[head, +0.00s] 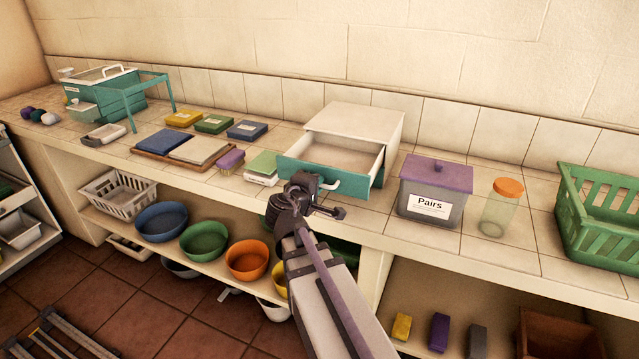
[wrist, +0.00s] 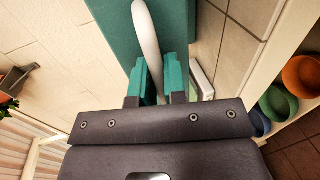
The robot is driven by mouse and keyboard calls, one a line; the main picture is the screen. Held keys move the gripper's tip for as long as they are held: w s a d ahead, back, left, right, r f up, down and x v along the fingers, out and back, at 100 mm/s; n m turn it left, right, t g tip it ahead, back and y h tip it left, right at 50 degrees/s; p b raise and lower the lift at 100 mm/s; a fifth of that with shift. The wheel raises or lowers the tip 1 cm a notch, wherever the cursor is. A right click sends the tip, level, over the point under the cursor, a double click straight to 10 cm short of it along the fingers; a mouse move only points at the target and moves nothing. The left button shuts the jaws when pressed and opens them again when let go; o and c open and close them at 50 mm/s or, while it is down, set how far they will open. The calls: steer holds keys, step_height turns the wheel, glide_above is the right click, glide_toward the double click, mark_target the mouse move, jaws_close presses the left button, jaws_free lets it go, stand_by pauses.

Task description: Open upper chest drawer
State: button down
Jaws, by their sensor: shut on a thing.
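The small chest (head: 362,119) stands on the tiled counter against the wall, with a cream top. Its drawer is pulled well out; the pale interior (head: 338,152) shows and looks empty. The teal drawer front (head: 299,172) faces me and also fills the top of the wrist view (wrist: 115,30). The white curved handle (wrist: 146,32) runs down between the fingers of my gripper (wrist: 164,82). My gripper is shut on this handle. In the head view my wrist hides most of the fingers and part of the drawer front. A lower drawer cannot be made out.
A grey box with purple lid labelled "Pairs" (head: 432,190) and an orange-lidded jar (head: 501,208) stand right of the drawer. A purple brush (head: 230,160) and stacked green and white boxes (head: 262,167) sit close on its left. Bowls (head: 247,260) fill the shelf below.

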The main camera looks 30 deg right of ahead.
steer(key=c, duration=1.2)
jaws_free()
